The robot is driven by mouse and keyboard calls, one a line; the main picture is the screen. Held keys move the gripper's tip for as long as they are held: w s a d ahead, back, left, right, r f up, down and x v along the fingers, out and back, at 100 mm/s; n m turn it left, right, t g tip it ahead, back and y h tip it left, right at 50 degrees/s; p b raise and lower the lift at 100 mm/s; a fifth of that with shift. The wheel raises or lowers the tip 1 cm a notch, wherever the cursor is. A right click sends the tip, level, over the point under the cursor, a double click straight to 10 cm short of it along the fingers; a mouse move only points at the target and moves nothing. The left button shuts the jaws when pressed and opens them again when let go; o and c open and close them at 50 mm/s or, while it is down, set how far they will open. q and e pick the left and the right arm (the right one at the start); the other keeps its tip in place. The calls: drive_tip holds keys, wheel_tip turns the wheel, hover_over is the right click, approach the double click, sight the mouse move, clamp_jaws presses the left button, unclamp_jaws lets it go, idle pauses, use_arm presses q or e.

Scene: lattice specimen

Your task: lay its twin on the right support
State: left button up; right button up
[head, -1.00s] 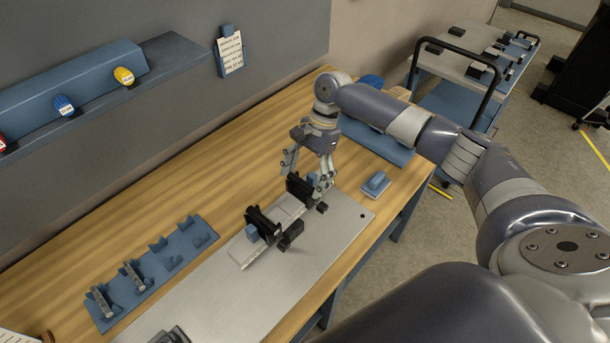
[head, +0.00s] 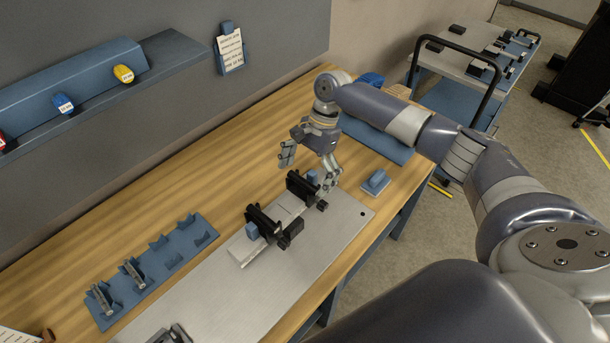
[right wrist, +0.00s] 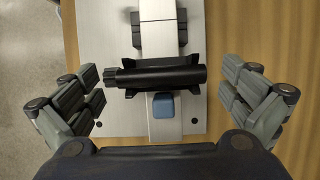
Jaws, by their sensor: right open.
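Two black supports stand on a light metal rail: the left support (head: 263,222) and the right support (head: 299,187). In the right wrist view a black roller (right wrist: 160,76) with a ribbed knob at its left end lies across the right support (right wrist: 130,64). A similar black part shows at the left support, toward the top edge of that view. My right gripper (head: 310,167) is open and empty above the right support, its fingers (right wrist: 165,90) spread wide either side of the roller, apart from it. My left gripper is not in view.
A grey metal plate (head: 215,300) lies under the rail. A blue rack (head: 160,262) holding two small lattice pieces stands at left. A small blue block (head: 375,182) sits to the right, near the table edge. Bare wood (head: 190,185) lies behind the plate.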

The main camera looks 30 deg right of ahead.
sight(304, 180)
drive_tip(key=shift+r, duration=0.1)
drive_tip(key=p+v, duration=0.2)
drive_tip(key=p, duration=0.1)
drive_tip(key=shift+d+r, duration=0.1)
drive_tip(key=shift+r, duration=0.25)
drive_tip(key=shift+p+v, duration=0.3)
drive_tip(key=shift+v, duration=0.7)
drive_tip(key=shift+w+d, duration=0.1)
drive_tip(key=shift+d, duration=0.05)
drive_tip(key=v, duration=1.2)
